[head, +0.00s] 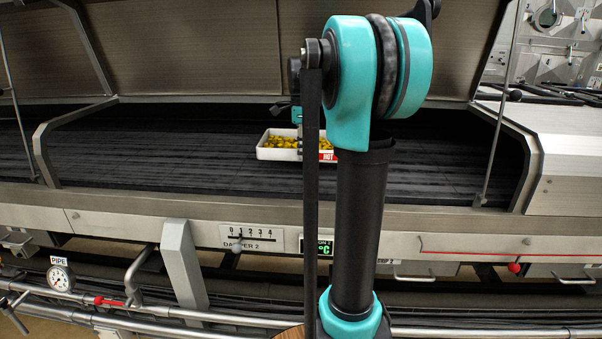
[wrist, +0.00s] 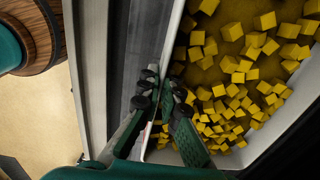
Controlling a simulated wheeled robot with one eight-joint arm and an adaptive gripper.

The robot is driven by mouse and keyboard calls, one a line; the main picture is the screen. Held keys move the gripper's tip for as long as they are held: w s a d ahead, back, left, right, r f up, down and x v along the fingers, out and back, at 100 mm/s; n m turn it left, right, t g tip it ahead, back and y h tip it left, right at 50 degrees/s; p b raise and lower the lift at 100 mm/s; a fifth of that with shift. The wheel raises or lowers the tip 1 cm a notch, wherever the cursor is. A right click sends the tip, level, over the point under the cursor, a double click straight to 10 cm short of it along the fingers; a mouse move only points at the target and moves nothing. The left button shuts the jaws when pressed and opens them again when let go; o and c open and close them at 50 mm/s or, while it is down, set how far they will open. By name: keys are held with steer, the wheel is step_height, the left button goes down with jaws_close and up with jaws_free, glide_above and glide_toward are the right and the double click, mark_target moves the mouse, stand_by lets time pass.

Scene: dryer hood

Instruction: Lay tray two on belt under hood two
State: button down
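A white tray (head: 272,154) filled with yellow cubes is at the dark belt (head: 130,150) under the raised hood (head: 190,45). It looks level; I cannot tell whether it rests on the belt or hangs just above it. A red "HOT" label shows at its right end. In the wrist view the tray (wrist: 285,118) fills the right side. My gripper (wrist: 158,92) has one finger outside the near tray wall and one inside, closed together on that wall. In the head view my arm hides part of the tray and most of the gripper.
A front rail with a "DAMPER 2" scale (head: 252,238) runs below the belt. Hood struts stand at left (head: 45,150) and right (head: 497,120). A pipe with a gauge (head: 60,279) runs lower down. The belt left of the tray is clear.

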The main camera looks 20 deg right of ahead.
mark_target(302, 183)
steer(key=shift+f, duration=3.75)
steer(key=shift+f, duration=0.15)
steer(key=c, duration=1.7)
jaws_free()
step_height(302, 183, up, 12)
steer(key=shift+s+r, duration=0.15)
